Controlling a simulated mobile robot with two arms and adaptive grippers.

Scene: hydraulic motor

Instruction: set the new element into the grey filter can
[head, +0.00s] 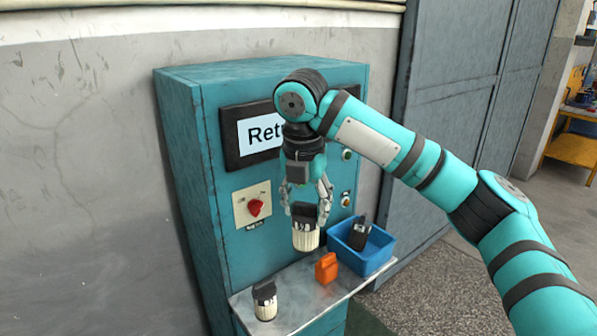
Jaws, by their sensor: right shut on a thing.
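My right gripper (306,214) points down in front of the teal cabinet, shut on a filter element (306,237) with a black top and a cream, ribbed body. The held element hangs upright, apparently just above the back of the metal shelf (297,290); I cannot tell whether its bottom touches anything. A similar element (265,302) with a black top stands at the shelf's front left. I cannot tell from the markings which one is new. I cannot make out a grey filter can. My left gripper is not in view.
An orange block-like part (326,268) stands on the shelf, right of the middle. A blue bin (372,262) at the shelf's right end holds a black part (359,233). The teal cabinet (190,150) behind has a red knob (256,207) and a screen. Bare shelf lies between the standing element and the orange part.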

